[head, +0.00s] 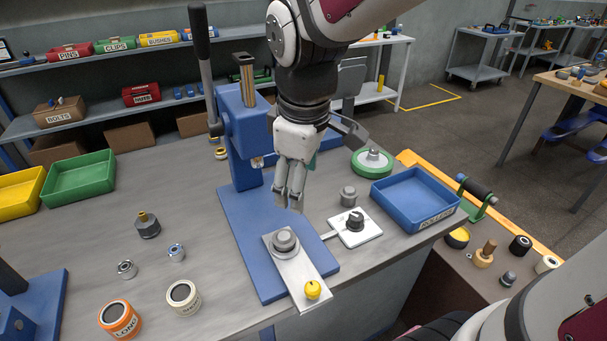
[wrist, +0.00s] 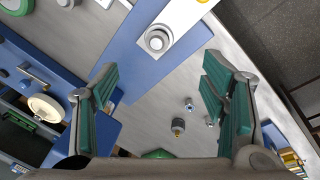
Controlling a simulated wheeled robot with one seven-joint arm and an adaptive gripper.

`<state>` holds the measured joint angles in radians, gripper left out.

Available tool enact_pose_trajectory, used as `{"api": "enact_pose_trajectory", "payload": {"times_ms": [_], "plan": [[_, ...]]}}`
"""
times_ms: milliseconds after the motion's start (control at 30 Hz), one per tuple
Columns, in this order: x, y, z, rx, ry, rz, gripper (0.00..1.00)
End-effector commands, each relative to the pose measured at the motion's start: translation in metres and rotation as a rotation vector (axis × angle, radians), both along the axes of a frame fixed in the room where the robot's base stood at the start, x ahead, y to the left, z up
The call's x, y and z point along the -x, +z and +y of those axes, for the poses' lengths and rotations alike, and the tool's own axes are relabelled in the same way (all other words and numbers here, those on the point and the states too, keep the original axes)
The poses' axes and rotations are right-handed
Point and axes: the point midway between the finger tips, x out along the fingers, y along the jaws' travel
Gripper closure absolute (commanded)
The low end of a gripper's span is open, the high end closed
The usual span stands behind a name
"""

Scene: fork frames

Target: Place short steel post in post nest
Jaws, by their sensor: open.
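My gripper (head: 290,198) points down over the blue press base, just above and behind a round grey steel piece (head: 285,241) on a white slide plate (head: 300,272). I cannot tell whether that piece is the post nest alone or holds a post. In the wrist view the fingers (wrist: 163,108) are wide apart with nothing between them, and the round piece (wrist: 158,40) lies ahead of them. Two small silver cylinders (head: 127,268) (head: 176,252) stand on the table at left; I cannot tell whether either is the short steel post. A grey stepped cylinder (head: 347,195) stands right of the press.
The press column (head: 244,135) with its lever rises beside my arm. An orange LONG cup (head: 120,319) is front left.

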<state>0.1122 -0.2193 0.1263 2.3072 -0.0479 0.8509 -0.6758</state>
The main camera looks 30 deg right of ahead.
Motion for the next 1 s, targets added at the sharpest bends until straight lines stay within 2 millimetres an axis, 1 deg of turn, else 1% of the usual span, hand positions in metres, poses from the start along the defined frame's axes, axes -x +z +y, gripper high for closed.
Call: {"api": "enact_pose_trajectory", "payload": {"times_ms": [33,167,200,300,400,500,600,1000], "plan": [[0.015,0.012,0.000,-0.016,-0.077,-0.041,0.34],[0.050,0.031,0.000,-0.083,-0.288,-0.127,0.34],[0.060,0.035,0.000,-0.107,-0.348,-0.149,0.34],[0.082,0.042,0.001,-0.172,-0.482,-0.199,0.34],[0.098,0.045,0.002,-0.225,-0.579,-0.230,0.34],[0.107,0.045,0.002,-0.260,-0.639,-0.246,0.34],[0.111,0.046,0.002,-0.276,-0.666,-0.253,0.34],[0.111,0.046,0.002,-0.277,-0.670,-0.253,0.34]]}}
